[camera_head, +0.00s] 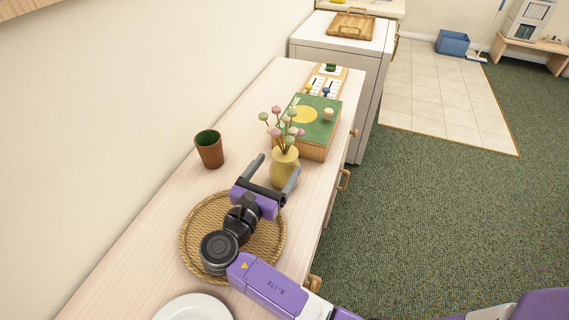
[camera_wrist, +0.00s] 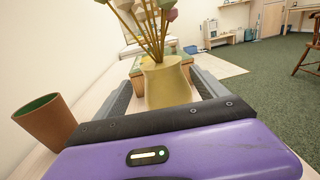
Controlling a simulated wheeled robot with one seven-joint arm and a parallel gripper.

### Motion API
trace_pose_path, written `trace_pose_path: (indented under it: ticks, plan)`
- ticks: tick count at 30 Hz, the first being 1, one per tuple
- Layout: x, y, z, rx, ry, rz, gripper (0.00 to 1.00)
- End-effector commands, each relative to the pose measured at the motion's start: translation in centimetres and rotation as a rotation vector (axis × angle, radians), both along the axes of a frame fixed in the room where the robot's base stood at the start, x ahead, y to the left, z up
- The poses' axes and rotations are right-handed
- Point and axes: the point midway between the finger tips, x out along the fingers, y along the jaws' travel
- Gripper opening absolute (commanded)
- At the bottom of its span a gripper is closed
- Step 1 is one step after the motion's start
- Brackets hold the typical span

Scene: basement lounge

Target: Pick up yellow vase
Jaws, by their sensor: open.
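The yellow vase (camera_head: 284,169) stands upright on the wooden cabinet top (camera_head: 168,203) with several pink and green round-headed stems in it. In the wrist view the vase (camera_wrist: 167,84) is just ahead, between the two fingers. My gripper (camera_head: 275,170) is open, with its fingers reaching toward the vase, one on each side. In the wrist view my gripper (camera_wrist: 160,88) looks empty, and I cannot tell whether either finger touches the vase. The lower part of the vase is hidden behind the gripper body in the wrist view.
A brown cup (camera_head: 209,149) stands left of the vase. A green book-like box (camera_head: 318,122) is close behind it. A woven tray (camera_head: 190,225) lies under my wrist, and a white plate (camera_head: 193,309) is at the near end. The cabinet's right edge is close to the vase.

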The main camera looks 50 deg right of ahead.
Motion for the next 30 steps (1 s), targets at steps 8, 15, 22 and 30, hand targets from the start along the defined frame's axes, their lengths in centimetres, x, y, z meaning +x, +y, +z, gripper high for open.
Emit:
trace_pose_path:
  ticks: [8, 15, 22, 30]
  plan:
    - [0.4, -3.8, -0.2, 0.0, -0.002, -0.002, 0.83]
    - [0.6, -4.2, 0.1, 0.0, 0.0, 0.001, 0.83]
    - [0.6, -4.2, 0.1, 0.0, 0.0, 0.0, 0.53]
    - [0.6, -4.2, 0.0, 0.0, 0.0, 0.0, 0.0]
